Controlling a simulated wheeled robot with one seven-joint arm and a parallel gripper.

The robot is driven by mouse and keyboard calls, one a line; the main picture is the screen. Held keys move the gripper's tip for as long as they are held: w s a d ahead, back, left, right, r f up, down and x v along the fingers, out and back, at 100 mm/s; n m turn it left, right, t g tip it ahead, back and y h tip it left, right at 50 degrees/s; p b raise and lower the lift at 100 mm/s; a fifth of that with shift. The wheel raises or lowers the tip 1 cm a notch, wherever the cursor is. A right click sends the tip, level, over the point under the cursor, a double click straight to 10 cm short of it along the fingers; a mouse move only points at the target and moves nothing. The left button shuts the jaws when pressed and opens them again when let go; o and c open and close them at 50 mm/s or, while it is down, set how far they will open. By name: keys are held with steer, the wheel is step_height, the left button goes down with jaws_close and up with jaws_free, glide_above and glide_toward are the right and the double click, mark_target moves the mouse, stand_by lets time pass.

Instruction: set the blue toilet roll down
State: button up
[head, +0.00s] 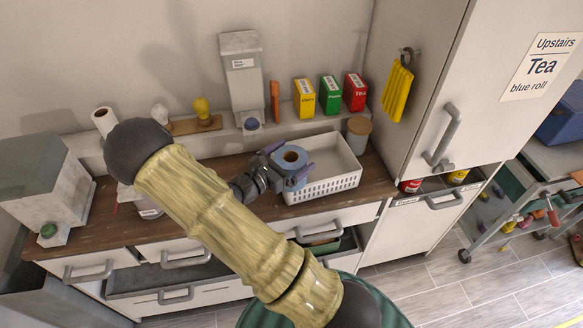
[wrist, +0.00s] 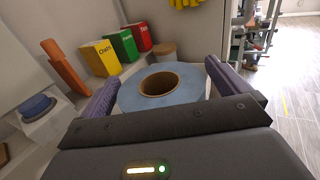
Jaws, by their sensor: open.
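The blue toilet roll (head: 291,155) stands upright at the left end of the white basket (head: 322,184) on the wooden counter, its brown core facing up. Whether it rests on the basket floor is hidden. My gripper (head: 286,163) is open around the roll, with one purple finger on each side. In the wrist view the roll (wrist: 140,100) sits between the two spread fingers (wrist: 160,84). The left finger looks very near its side; I cannot tell whether it touches.
Yellow (head: 304,99), green (head: 330,95) and red (head: 355,92) boxes stand on the ledge behind. A lidded jar (head: 357,137) stands at the basket's back right corner. A tall cabinet (head: 430,70) rises to the right. The basket's right part is empty.

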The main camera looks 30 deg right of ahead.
steer(key=shift+c, duration=0.4)
steer(key=c, duration=1)
step_height(320, 180, up, 10)
steer(key=shift+r+b, duration=0.1)
steer(key=shift+b, duration=0.5)
